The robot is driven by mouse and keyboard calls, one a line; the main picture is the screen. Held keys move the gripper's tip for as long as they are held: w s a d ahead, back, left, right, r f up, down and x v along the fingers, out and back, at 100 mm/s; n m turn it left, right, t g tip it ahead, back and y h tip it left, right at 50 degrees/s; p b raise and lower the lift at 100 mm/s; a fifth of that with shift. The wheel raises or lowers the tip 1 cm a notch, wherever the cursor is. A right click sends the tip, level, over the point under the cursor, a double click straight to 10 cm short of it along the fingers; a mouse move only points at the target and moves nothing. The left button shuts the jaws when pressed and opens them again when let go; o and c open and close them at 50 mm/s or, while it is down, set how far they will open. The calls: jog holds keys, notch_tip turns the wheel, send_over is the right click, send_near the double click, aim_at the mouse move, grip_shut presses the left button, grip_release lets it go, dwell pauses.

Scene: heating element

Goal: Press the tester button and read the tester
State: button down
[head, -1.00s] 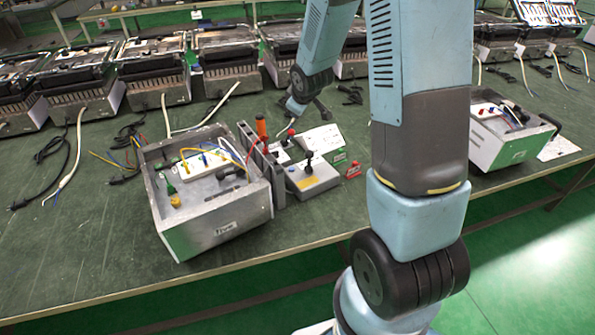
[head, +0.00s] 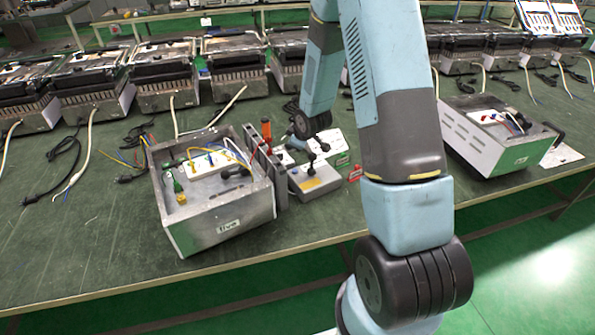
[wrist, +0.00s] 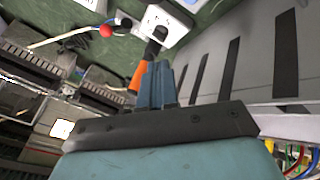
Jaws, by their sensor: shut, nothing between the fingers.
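The tester is a light grey box (head: 316,184) with a yellow label and a dark knob on top. It stands on the green bench, right of the metal box marked "live" (head: 215,225). My gripper (head: 322,147) is just above and behind the tester's back edge. In the wrist view my gripper's blue fingers (wrist: 156,72) are together with nothing between them. No reading can be made out, and I cannot tell whether anything is touched.
An orange-handled tool (head: 267,132) stands close left of my gripper; it also shows beside the fingers in the wrist view (wrist: 138,76). Red and green tags (head: 354,174) lie right of the tester. A second open box (head: 490,135) stands at right. Heater units line the back.

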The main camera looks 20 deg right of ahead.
aim_at(295, 171)
jog(key=shift+f, duration=0.15)
jog(key=shift+d+f, duration=0.1)
jog(key=shift+f, duration=4.1)
jog(key=shift+f, duration=0.85)
jog(key=shift+r, duration=0.9)
jog(key=shift+r, duration=2.5)
